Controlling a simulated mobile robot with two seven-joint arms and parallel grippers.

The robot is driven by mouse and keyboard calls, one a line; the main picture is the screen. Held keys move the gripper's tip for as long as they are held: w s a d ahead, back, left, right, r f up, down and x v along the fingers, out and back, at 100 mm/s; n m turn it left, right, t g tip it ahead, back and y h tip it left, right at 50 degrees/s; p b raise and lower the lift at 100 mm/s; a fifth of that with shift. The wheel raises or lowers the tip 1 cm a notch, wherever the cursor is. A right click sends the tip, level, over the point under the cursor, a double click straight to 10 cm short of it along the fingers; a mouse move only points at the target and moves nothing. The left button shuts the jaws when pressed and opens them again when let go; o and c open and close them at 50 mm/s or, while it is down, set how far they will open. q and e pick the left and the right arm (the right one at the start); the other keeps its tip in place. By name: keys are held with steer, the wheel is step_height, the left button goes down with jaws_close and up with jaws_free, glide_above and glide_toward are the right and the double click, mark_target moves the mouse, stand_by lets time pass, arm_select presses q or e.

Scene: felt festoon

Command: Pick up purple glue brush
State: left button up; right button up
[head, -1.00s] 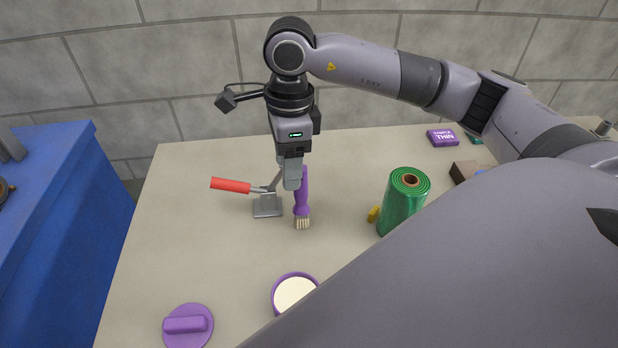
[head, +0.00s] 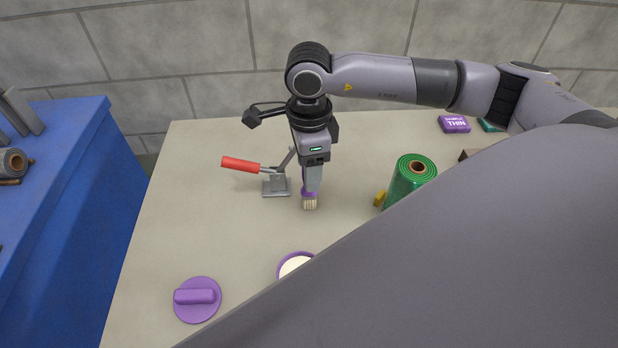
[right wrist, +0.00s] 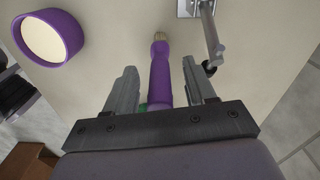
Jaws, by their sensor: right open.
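The purple glue brush (head: 309,199) lies on the table in the head view. My right gripper (head: 311,186) is over it and hides its handle, so only the pale bristles and a bit of purple show. In the right wrist view the brush's purple handle (right wrist: 160,75) runs between the two fingers of my right gripper (right wrist: 160,82), bristles pointing away. The fingers are open, one on each side of the handle, with gaps showing. My left gripper is not in view.
A toggle clamp with a red handle (head: 240,164) stands just left of the brush. A green roll (head: 408,181) stands to the right. A purple pot of white glue (head: 293,265) and a purple lid (head: 197,300) are nearer.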

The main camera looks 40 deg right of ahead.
steer(key=shift+c, duration=0.3)
jaws_close()
steer(key=shift+r, duration=0.1)
